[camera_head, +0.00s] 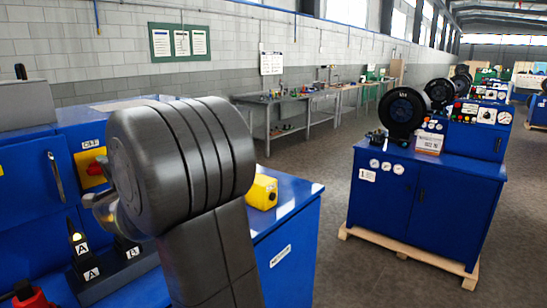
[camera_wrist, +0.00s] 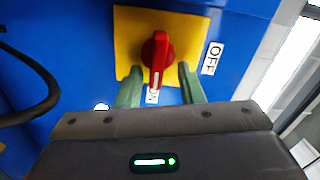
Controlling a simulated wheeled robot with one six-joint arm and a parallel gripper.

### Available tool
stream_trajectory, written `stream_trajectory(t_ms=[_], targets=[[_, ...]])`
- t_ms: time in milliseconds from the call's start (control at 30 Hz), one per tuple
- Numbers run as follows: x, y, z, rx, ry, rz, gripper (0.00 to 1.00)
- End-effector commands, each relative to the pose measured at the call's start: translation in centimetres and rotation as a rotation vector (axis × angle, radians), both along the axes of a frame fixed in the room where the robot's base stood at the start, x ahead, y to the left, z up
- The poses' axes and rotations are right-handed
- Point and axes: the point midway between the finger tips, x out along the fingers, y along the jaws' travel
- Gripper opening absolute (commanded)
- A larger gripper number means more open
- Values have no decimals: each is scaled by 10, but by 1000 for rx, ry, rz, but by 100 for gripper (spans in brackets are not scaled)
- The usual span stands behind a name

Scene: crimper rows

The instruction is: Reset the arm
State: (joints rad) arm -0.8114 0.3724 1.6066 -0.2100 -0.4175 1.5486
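My gripper (camera_wrist: 159,78) is open in the wrist view, its two greenish fingers on either side of a red rotary switch handle (camera_wrist: 157,58). Gaps show between the handle and both fingers. The switch sits on a yellow plate (camera_wrist: 127,42) on a blue panel. Its handle points toward the ON label (camera_wrist: 153,97); the OFF label (camera_wrist: 212,58) is to the right. In the head view the red switch (camera_head: 96,169) and yellow plate (camera_head: 84,160) show left of my dark arm, which hides most of the gripper.
The blue cabinet (camera_head: 294,230) surrounds my arm, with a yellow box (camera_head: 262,192) on top. Black blocks labelled A (camera_head: 88,268) and a red part (camera_head: 30,298) lie below the switch. Another blue machine (camera_head: 425,205) stands right, beyond clear floor (camera_head: 322,250). A black cable (camera_wrist: 50,75) hangs left of the gripper.

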Motion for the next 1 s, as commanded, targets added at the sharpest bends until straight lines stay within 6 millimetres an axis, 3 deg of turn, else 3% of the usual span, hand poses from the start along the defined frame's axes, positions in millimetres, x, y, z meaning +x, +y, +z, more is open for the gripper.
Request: stream_trajectory(t_ms=[433,1000], targets=[[-2,1,4,-193,-240,0,35],[-1,0,5,-220,-273,-3,35]])
